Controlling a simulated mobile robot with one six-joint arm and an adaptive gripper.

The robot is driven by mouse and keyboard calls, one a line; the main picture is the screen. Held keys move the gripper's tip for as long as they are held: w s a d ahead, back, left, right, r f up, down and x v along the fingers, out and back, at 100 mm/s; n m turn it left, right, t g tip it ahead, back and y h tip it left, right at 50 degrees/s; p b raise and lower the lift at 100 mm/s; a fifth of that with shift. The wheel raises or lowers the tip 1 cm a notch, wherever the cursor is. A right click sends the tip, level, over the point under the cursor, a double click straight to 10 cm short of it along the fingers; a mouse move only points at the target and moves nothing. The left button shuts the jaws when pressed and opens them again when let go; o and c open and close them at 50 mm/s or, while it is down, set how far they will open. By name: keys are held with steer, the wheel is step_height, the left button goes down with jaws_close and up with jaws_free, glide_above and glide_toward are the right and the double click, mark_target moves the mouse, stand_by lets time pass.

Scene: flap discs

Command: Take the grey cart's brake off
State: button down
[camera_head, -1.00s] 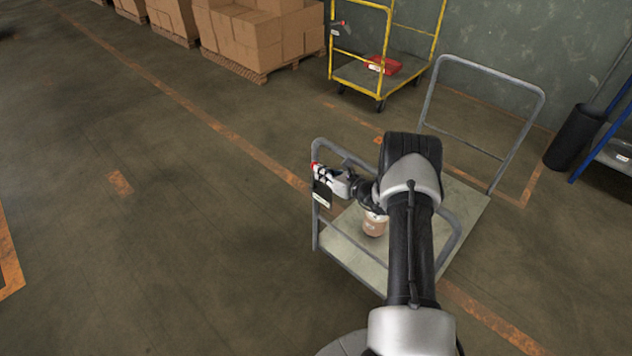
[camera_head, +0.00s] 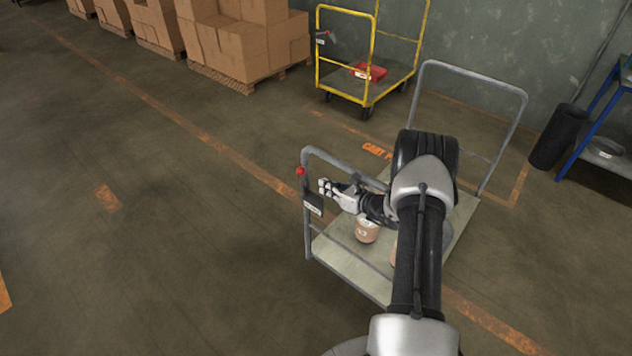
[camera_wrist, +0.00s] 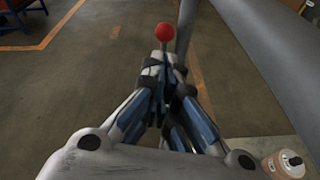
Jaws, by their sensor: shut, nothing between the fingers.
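The grey cart (camera_head: 340,268) stands in front of me, with a tubular grey handle at each end. Its brake has a red ball knob (camera_head: 300,171) on the near-left handle, above a dark plate with a white label (camera_head: 313,204). The knob also shows in the wrist view (camera_wrist: 164,32), just beyond the fingertips, beside the grey handle tube (camera_wrist: 186,30). My gripper (camera_head: 325,188) is shut and empty, to the right of the knob and slightly lower. Its fingertips (camera_wrist: 165,62) look close to the knob's lever; I cannot tell whether they touch it.
A tan container (camera_head: 367,230) stands on the cart deck, with another partly behind my arm. A yellow cart (camera_head: 374,70) with a red tray (camera_head: 369,72) stands behind. A black bin (camera_head: 558,137) and blue rack are at right. The floor at left is clear.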

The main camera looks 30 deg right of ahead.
steer(key=s+d, duration=0.2)
steer(key=s, duration=0.6)
steer(key=shift+s+d, duration=0.2)
steer(key=shift+d, duration=0.1)
